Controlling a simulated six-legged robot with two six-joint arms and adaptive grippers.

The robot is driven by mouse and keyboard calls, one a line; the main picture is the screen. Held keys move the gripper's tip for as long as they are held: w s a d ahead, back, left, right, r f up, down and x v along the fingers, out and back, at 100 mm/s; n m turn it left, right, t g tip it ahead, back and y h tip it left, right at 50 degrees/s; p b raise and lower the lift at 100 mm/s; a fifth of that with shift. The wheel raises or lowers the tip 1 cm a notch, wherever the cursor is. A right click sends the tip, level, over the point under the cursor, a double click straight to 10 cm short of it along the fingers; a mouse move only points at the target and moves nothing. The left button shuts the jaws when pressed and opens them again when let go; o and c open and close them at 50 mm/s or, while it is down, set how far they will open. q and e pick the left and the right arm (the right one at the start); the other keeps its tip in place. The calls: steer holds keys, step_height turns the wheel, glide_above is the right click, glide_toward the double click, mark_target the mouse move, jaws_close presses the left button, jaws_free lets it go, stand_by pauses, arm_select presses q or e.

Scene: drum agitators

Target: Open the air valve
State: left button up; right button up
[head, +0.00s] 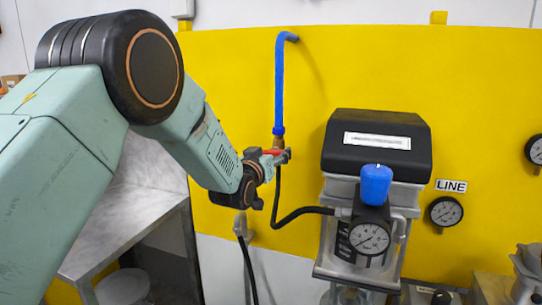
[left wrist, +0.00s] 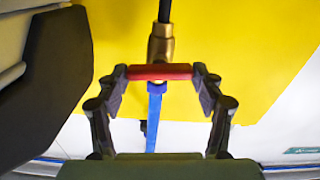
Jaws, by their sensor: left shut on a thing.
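The air valve is a brass fitting (head: 278,142) with a red handle (head: 273,152), between a blue pipe (head: 280,85) above and a black hose below. My left gripper (head: 281,157) is at the valve, with its fingers around the red handle. In the left wrist view the red handle (left wrist: 160,72) lies crosswise to the pipe, its ends between the two fingertips of my left gripper (left wrist: 160,73). The brass body (left wrist: 161,45) is just beyond it. In the head view the gripper partly hides the handle. My right gripper is not in view.
The valve stands before a yellow panel (head: 230,60). To its right is a regulator unit with a black cover (head: 376,145), a blue knob (head: 376,184) and a gauge (head: 369,238). A LINE gauge (head: 446,211) is further right. A metal table (head: 120,225) stands lower left.

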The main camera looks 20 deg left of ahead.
arm_select(q)
steer(key=n+b, duration=0.1)
steer(key=n, duration=0.2)
steer(key=n+b, duration=0.1)
steer(key=n, duration=0.4)
steer(key=shift+a+b, duration=0.1)
steer(key=shift+b, duration=0.2)
steer(key=n+b, duration=0.1)
steer(key=n, duration=0.3)
steer(key=shift+n, duration=2.2)
steer(key=o, duration=1.2)
steer(key=shift+f, duration=0.1)
steer(key=shift+c, duration=0.2)
steer(key=s, duration=1.2)
steer(key=shift+a, duration=0.25)
